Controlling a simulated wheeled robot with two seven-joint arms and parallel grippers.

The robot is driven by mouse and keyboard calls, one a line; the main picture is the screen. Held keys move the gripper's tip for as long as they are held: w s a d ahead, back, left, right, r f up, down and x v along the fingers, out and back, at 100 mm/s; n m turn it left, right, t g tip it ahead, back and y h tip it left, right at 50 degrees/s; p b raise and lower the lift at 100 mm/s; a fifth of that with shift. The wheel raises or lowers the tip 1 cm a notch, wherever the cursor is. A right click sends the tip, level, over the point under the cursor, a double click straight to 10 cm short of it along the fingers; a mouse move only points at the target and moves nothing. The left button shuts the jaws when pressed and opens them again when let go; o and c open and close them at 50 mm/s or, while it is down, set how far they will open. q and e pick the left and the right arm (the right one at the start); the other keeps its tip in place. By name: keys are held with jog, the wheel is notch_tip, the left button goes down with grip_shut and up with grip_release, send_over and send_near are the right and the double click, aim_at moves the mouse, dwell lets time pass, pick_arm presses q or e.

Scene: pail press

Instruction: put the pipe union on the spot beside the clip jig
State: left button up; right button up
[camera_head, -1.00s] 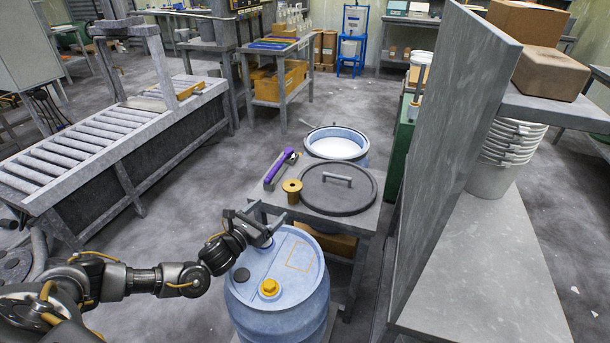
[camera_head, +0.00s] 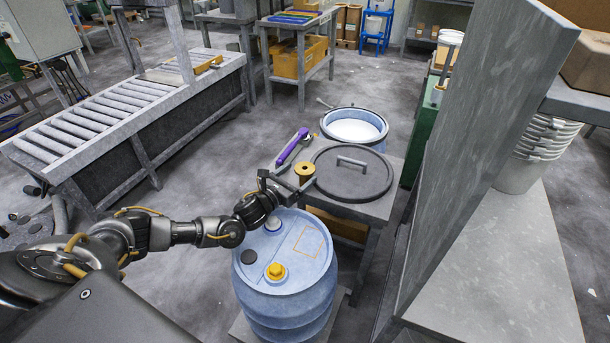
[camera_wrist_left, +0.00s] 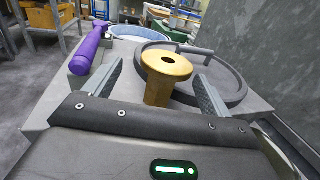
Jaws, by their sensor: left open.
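A brass flanged piece, which I take as the pipe union (camera_head: 304,171), stands upright on the small grey table (camera_head: 378,208). It also shows in the left wrist view (camera_wrist_left: 166,68). My left gripper (camera_head: 289,184) is open at the table's near edge. In the left wrist view its fingers (camera_wrist_left: 158,80) point at the brass piece, one on each side; I cannot tell if they touch it. A purple-handled tool (camera_head: 293,146) lies on the table left of the brass piece. I cannot tell for sure which thing is the clip jig, nor see its spot. My right gripper is not in view.
A round dark lid (camera_head: 352,180) with a handle lies right of the brass piece. A blue drum (camera_head: 285,285) with a yellow cap (camera_head: 276,271) stands in front of the table. An open pail (camera_head: 355,127) stands behind. A tall grey panel (camera_head: 475,150) rises on the right.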

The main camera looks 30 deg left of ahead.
aim_at(309, 165)
pick_arm(q)
jog(key=shift+w+d+r, duration=0.15)
jog(key=shift+w+d, duration=0.05)
jog(key=shift+w, duration=0.15)
jog(key=x, duration=0.3)
jog(key=shift+w+d+r, duration=0.1)
jog(key=shift+w+d, duration=0.2)
jog(key=shift+w, duration=0.3)
jog(key=c, duration=1.3)
jog(key=shift+w+r, duration=0.1)
jog(key=shift+r, duration=0.4)
notch_tip(309, 165, up, 2)
jog(key=shift+r, duration=0.25)
jog(key=s+r, duration=0.1)
jog(key=s+d+r, duration=0.1)
jog(key=s+r, duration=0.1)
jog(key=s+r+p, duration=0.1)
jog(key=r, duration=0.1)
jog(key=shift+s+d+r, duration=0.1)
jog(key=shift+s+d, duration=0.1)
jog(key=shift+d, duration=0.15)
jog(key=s+d+r, duration=0.3)
jog(key=s+r, duration=0.1)
jog(key=s, duration=0.4)
jog(key=shift+s+r, duration=0.3)
jog(key=shift+s, duration=0.1)
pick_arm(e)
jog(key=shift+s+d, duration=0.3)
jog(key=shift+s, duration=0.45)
